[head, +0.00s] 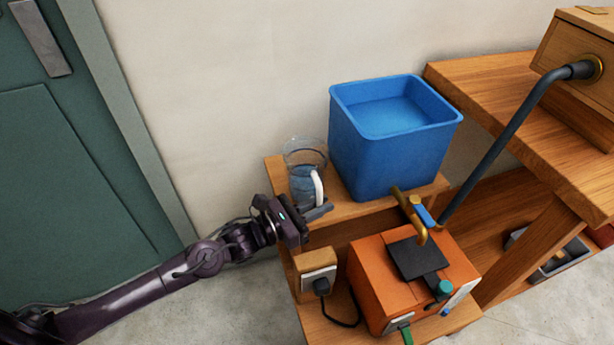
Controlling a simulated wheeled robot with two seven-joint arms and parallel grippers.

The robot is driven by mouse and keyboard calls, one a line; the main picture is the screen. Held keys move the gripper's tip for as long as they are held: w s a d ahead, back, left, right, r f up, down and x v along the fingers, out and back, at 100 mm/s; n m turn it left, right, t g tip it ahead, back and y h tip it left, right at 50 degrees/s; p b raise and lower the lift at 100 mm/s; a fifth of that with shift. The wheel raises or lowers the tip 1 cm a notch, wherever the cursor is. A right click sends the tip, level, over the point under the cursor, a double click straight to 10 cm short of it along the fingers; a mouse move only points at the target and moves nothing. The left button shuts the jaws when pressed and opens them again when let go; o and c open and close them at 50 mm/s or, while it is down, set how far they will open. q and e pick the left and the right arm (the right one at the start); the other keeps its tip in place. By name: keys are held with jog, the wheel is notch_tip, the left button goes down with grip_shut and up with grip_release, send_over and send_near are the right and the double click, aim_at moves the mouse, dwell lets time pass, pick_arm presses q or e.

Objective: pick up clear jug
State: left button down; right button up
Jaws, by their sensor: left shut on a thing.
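The clear jug (305,172) stands upright on the left end of a small wooden shelf. It is see-through, with a blue tint in its lower part and a white handle on its near right side. My left gripper (318,208) reaches in from the lower left and is shut on the jug at the lower end of its handle. The exact finger contact is small and partly hidden. My right gripper is not in the view.
A large blue bin (392,150) stands just right of the jug. An orange box (375,285) with a black top plate and brass tap sits in front, lower down. A dark pipe (500,145) slants down from a wooden bench (490,90) at right. A green door (70,170) is at left.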

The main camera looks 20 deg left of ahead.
pick_arm(q)
jog(key=shift+r, duration=0.2)
